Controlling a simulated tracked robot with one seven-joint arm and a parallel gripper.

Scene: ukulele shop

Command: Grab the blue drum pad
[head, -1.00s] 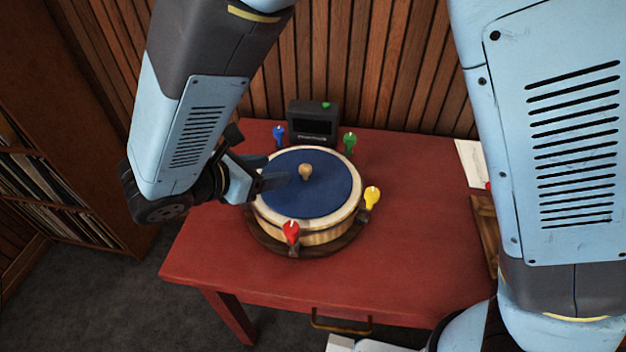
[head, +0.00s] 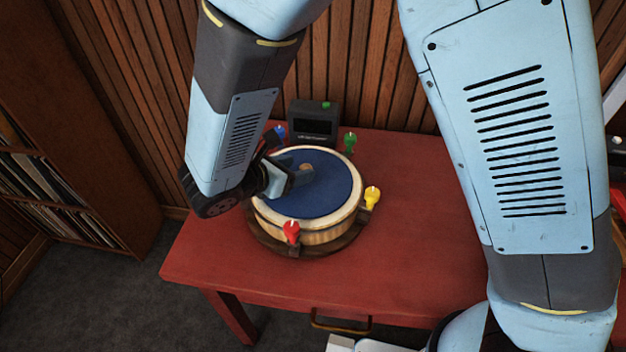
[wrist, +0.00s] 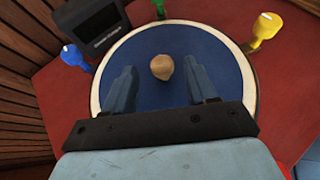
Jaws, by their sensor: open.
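The blue drum pad (head: 325,194) is a round disc lying on top of a wooden drum (head: 318,236) on the red table. A small wooden knob (wrist: 162,67) stands up from the middle of the pad. My gripper (head: 304,173) reaches in from the left over the pad. In the wrist view its two fingers (wrist: 162,80) are open, one on each side of the knob and a little short of it. I cannot tell whether the fingertips touch the pad. In the head view the fingers partly hide the knob.
Around the drum stand coloured pegs: red (head: 291,232), yellow (head: 372,197), green (head: 349,142) and blue (head: 280,132). A dark box (head: 313,123) with a screen stands behind. The table (head: 420,240) is clear to the right. A shelf (head: 60,190) stands at the left.

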